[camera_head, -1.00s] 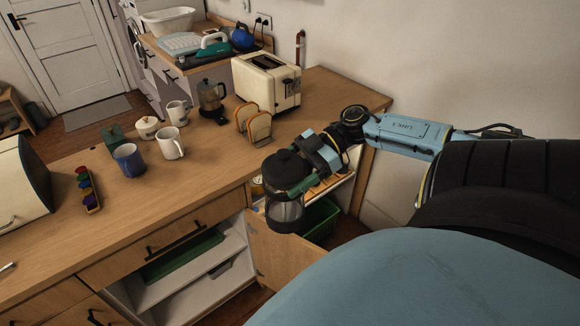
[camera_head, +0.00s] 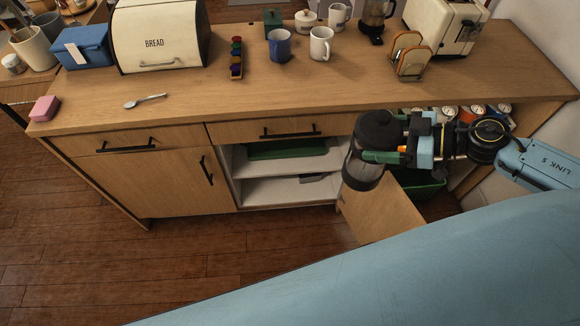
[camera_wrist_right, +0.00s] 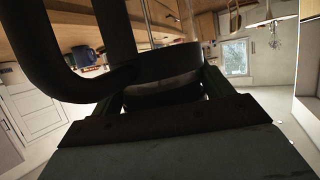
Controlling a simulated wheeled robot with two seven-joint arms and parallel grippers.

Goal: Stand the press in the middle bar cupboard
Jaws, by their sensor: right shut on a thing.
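The press (camera_head: 363,166), a glass jug with a black lid, is held upright in front of the counter. My right gripper (camera_head: 384,157) is shut on it from the right; in the right wrist view the press (camera_wrist_right: 165,70) fills the middle, dark and close. The middle cupboard (camera_head: 285,185) is open, with white shelves, to the left of the press. A green thing lies on its upper level (camera_head: 287,149) and a grey thing on its lower shelf. Its open door (camera_head: 382,208) stands out below and behind the press. My left gripper is not in view.
The counter holds a bread box (camera_head: 160,38), a blue mug (camera_head: 279,45), a white mug (camera_head: 321,44), a toast rack (camera_head: 410,57) and a toaster (camera_head: 444,24). Cans and a green crate (camera_head: 424,184) stand in the right bay. The floor (camera_head: 200,255) before the cupboard is clear.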

